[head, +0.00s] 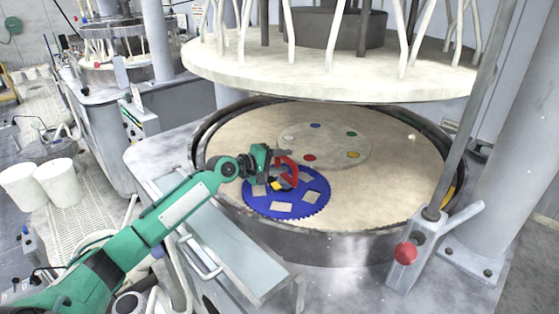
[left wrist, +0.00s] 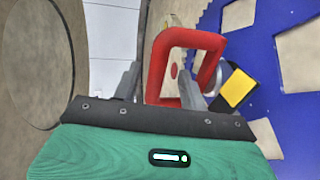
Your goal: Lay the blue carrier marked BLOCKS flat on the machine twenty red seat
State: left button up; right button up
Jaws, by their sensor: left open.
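The blue toothed carrier (head: 287,209), with several pale openings, is at the front left of the beige platen, close to the rim. It looks flat; I cannot read its marking. A red loop handle (head: 290,170) stands at its far side, and it fills the middle of the left wrist view (left wrist: 187,38). My left gripper (head: 273,172) is at the handle, its jaws apart. In the left wrist view the fingers (left wrist: 160,88) lie either side of the handle's near leg. A red spot (head: 309,157) marks the platen just beyond the handle. My right gripper is out of view.
Blue (head: 316,125), green (head: 351,133), yellow (head: 353,154) and white (head: 290,137) spots ring the platen's centre. The upper plate (head: 330,75) hangs above. A metal rim (head: 340,245) surrounds the platen. A red-knobbed lever (head: 405,253) stands front right. The right of the platen is clear.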

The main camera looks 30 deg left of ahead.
pick_arm(q)
jog(key=shift+s+a, duration=0.35)
jog(key=shift+s, duration=0.05)
jog(key=b+v, duration=0.4)
jog(key=v, duration=0.8)
jog(key=shift+s+r+b, duration=0.3)
jog(key=shift+r+b, duration=0.1)
jog(key=shift+a, duration=0.1)
